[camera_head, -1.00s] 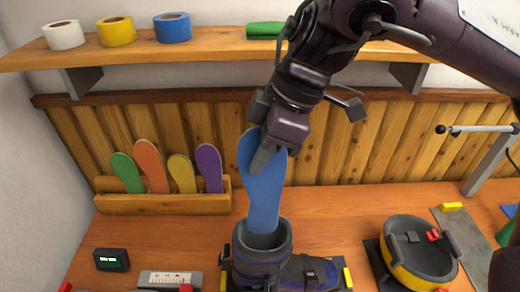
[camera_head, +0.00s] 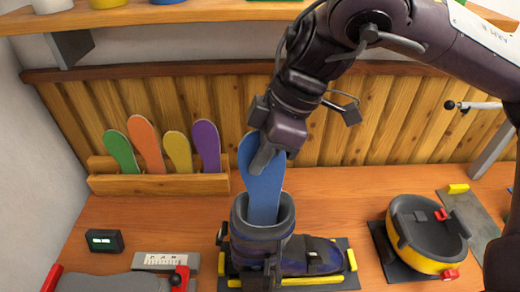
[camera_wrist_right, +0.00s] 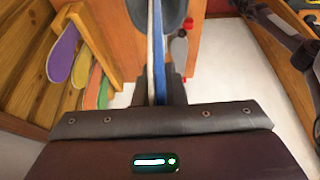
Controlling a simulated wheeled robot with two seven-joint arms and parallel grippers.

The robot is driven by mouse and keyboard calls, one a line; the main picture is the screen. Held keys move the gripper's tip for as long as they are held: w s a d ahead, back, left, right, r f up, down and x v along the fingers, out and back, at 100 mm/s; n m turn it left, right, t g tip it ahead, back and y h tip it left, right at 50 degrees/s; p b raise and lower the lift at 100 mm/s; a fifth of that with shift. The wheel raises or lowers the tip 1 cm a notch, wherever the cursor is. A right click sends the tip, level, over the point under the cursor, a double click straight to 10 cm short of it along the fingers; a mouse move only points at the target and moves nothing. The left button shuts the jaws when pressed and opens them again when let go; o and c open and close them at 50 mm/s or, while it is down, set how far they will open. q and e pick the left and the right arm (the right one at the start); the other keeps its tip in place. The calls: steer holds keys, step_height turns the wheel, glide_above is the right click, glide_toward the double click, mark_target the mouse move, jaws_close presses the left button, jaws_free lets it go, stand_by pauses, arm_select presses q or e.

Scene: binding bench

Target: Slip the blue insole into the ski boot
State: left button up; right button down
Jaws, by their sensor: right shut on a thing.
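The blue insole (camera_head: 264,192) is upright, held near its top by my right gripper (camera_head: 266,155). Its lower end is inside the opening of the ski boot (camera_head: 262,238), hidden by the cuff. In the right wrist view the insole (camera_wrist_right: 158,60) shows edge-on between the fingers of my right gripper (camera_wrist_right: 157,92). The dark boot stands on a plate with yellow blocks, its toe pointing right. My left gripper is not in view.
A wooden rack (camera_head: 160,184) with green, orange, yellow and purple insoles stands at the back left. A small display box (camera_head: 104,241) is at the left. A round yellow and black device (camera_head: 428,233) stands right of the boot. A shelf (camera_head: 200,15) runs above.

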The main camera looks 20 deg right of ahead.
mark_target(260, 183)
steer(key=shift+f+b, duration=2.1)
steer(key=shift+f, duration=1.3)
steer(key=c, duration=1.4)
jaws_free()
steer(key=p+v, duration=0.1)
steer(key=v, duration=0.6)
steer(key=shift+r, duration=0.4)
